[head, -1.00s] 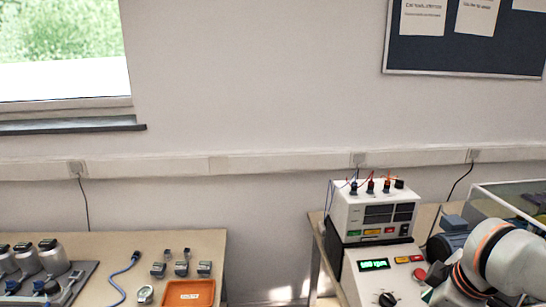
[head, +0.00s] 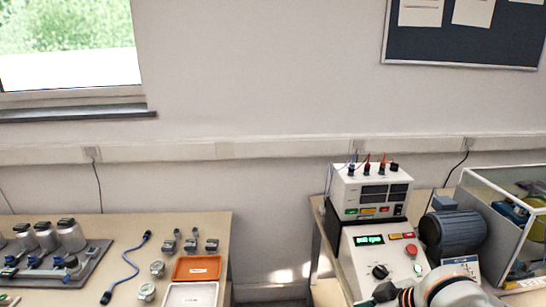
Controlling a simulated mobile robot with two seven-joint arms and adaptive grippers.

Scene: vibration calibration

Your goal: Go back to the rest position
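My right arm (head: 450,287) comes in at the bottom right, a pale link with orange rings. It lies in front of the lower part of the control panel. A dark part at its left end may belong to my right gripper (head: 385,292), but the fingers are cut off or too unclear to tell their state. Whether it touches the panel cannot be told. My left gripper and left arm are not in view.
The right table carries the control unit (head: 372,192) with a lit green display, a grey motor (head: 452,232) and a clear-walled case (head: 505,220). The left table holds an orange tray (head: 197,268), a white tray (head: 190,294), a blue cable (head: 125,265) and small sensors. A floor gap separates the tables.

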